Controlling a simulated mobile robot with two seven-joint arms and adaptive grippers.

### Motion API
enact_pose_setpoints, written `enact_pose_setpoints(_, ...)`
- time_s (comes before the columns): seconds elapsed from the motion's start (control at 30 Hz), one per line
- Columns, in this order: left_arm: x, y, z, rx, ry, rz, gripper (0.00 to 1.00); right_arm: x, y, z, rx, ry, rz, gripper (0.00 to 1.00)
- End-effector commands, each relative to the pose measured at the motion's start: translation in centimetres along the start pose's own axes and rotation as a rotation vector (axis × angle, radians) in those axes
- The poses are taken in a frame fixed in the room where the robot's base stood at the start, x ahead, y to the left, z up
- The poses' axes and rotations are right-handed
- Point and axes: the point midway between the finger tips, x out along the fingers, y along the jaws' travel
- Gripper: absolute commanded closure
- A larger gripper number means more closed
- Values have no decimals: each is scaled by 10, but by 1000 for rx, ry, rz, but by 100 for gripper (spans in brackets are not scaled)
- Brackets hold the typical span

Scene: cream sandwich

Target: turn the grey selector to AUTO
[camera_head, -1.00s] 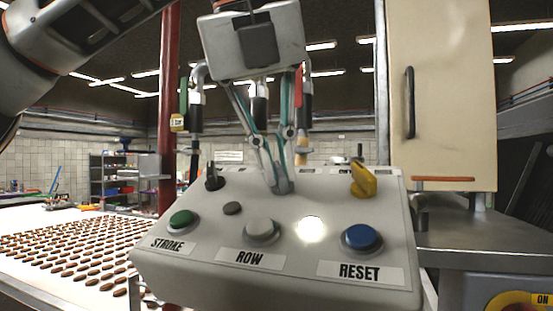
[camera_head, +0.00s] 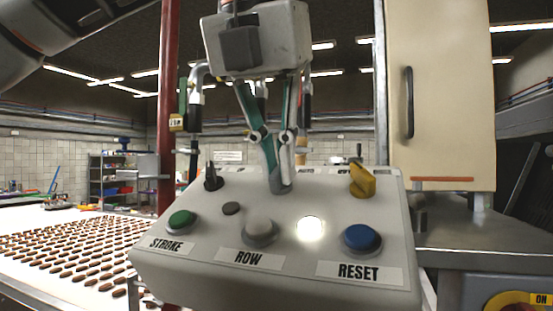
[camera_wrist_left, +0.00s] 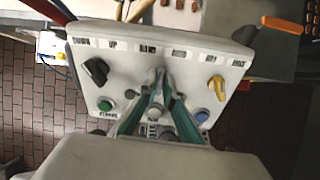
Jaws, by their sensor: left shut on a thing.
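The grey selector (camera_wrist_left: 160,73) sits at the middle of the back row of a sloped control box (camera_head: 190,268). My left gripper (camera_head: 281,187) comes down on it from above, its green-lined fingers shut on the knob. The fingertips (camera_wrist_left: 158,88) hide most of the knob, so I cannot tell exactly which way it points. The HAND label (camera_wrist_left: 147,49) and the AUTO label (camera_wrist_left: 180,53) stand behind it in the wrist view. My right gripper is not in view.
A black selector (camera_head: 212,179) is on the left and a yellow selector (camera_head: 362,181) on the right. A belt with rows of biscuits (camera_head: 80,250) lies at left.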

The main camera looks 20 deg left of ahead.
Motion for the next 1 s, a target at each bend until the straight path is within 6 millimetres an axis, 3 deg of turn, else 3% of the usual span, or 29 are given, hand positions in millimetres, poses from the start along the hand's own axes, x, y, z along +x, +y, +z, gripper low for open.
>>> enact_pose_setpoints(0.5, -1, -1, 0, 375, -4, 27, 100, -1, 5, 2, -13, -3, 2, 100)
enact_pose_setpoints(1.0, 0, -2, 1, 468, -4, 34, 100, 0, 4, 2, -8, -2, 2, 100)
